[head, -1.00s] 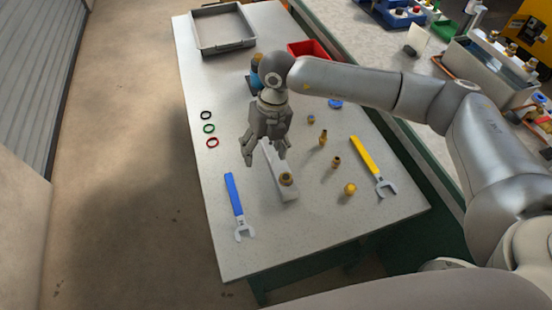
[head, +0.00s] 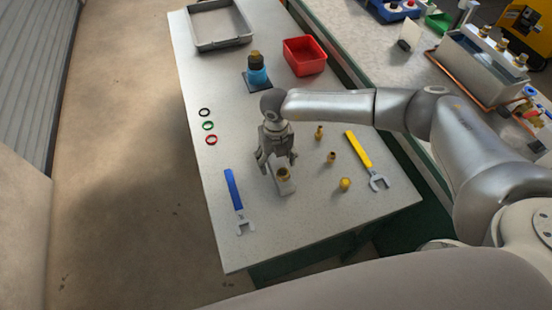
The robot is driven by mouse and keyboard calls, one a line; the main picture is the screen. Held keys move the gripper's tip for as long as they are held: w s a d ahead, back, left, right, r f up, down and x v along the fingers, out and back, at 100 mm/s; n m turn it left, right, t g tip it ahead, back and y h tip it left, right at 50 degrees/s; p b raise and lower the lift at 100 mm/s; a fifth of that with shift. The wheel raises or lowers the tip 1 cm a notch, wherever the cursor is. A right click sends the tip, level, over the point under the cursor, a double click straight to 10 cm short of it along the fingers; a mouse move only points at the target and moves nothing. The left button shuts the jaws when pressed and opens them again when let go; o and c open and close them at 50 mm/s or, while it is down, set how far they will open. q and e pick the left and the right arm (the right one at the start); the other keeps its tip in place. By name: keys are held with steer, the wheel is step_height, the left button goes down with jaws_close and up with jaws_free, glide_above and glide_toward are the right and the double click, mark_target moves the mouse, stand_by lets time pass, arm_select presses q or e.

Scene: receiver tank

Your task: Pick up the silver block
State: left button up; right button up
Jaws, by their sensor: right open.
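The gripper is open. It hides the block's far end, and I cannot tell whether the fingers touch the block. My left gripper is not in view.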

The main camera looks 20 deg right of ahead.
steer(key=shift+f, duration=0.2)
jaws_close()
steer(key=shift+w+r, duration=0.1)
steer(key=shift+w, duration=0.05)
stand_by(0.4)
